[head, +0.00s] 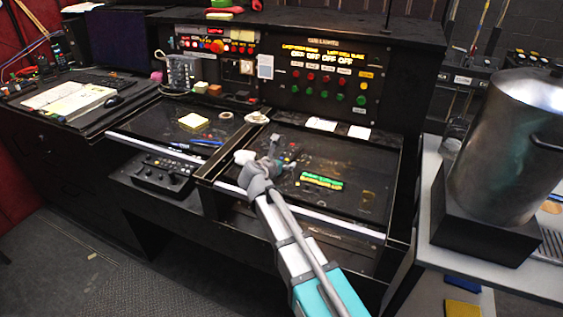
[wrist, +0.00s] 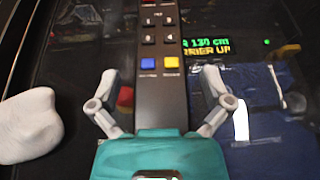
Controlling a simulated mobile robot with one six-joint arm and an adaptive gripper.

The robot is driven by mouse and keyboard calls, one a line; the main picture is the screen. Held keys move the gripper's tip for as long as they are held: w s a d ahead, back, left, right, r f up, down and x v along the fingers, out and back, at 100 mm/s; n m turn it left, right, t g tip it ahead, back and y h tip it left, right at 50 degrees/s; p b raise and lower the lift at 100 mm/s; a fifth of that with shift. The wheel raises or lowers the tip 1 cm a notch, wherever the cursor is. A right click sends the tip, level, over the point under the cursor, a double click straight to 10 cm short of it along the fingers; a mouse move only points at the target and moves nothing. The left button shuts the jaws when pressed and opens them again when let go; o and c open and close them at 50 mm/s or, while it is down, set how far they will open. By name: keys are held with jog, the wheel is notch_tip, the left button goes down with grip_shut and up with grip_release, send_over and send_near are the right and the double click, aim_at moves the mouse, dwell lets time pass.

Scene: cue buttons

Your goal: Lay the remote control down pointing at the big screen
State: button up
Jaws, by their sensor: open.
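I cannot tell how high the fingers are above the desk. A dark blue upright panel (head: 118,40) at the back left may be the big screen; I cannot tell for sure.
A white rounded object (wrist: 28,125) lies left of my gripper. Green and yellow lit text (head: 320,181) shows on the dark desk to the right. A control panel (head: 325,80) with buttons stands behind. A metal pot (head: 510,150) stands at right.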

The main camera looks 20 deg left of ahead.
jog(key=shift+r, duration=0.2)
jog(key=p+v, duration=0.4)
jog(key=v, duration=0.8)
jog(key=shift+f+p, duration=0.1)
jog(key=shift+p, duration=0.3)
jog(key=shift+a, duration=0.1)
